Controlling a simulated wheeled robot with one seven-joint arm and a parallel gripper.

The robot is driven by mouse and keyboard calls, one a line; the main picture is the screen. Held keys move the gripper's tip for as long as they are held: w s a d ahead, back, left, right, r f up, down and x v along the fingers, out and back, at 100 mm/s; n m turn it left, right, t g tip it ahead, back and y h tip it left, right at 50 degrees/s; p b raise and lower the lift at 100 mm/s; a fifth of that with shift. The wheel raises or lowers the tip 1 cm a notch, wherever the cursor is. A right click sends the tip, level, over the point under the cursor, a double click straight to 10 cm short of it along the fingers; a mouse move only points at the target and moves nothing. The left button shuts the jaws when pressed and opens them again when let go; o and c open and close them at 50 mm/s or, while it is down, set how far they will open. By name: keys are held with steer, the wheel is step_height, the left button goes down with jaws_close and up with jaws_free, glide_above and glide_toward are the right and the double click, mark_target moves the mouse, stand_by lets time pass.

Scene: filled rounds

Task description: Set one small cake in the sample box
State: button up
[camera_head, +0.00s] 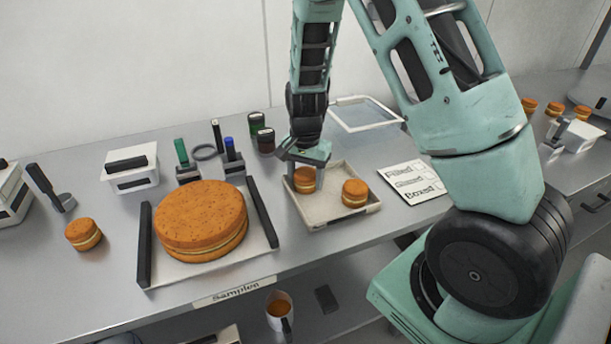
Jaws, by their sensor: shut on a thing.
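My gripper (305,176) reaches down from above into a shallow pale open box (328,214) right of the middle of the counter. It is shut on a small round orange-brown cake (304,187) with a cream layer, at the left of the box. One finger shows on the cake's right side; the other is mostly hidden. Whether this cake touches the box floor I cannot tell. A second small cake (354,193) sits in the right of the same box. Another small cake (83,234) stands alone on the counter at the left.
A large cake (201,219) fills a tray with dark side bars, left of the box. A clear framed lid (366,114) lies behind. A checklist card (413,183) is at the right. Jars (261,134), stamps and a white container (132,167) stand behind. Several more cakes (554,109) are far right.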

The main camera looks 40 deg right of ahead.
mark_target(305, 172)
steer(key=o, duration=0.4)
step_height(305, 172, up, 12)
steer(key=s+a+r+n+y, duration=0.1)
steer(key=s+a+n, duration=0.3)
steer(key=a, duration=0.4)
steer(key=s+a+r+n, duration=0.1)
steer(key=s+a+n, duration=0.25)
steer(key=a, duration=0.35)
steer(key=s+a+n, duration=0.3)
steer(key=s+n, duration=0.1)
steer(key=s, duration=0.1)
steer(key=s+a+n, duration=0.3)
steer(key=s+n, duration=0.1)
steer(key=s, duration=0.2)
steer(key=s+a+n, duration=0.3)
steer(key=s+n, duration=0.1)
steer(key=s, duration=0.1)
steer(key=shift+s+a+r+n, duration=0.2)
steer(key=shift+s+r+n, duration=0.05)
steer(key=shift+s+r, duration=0.15)
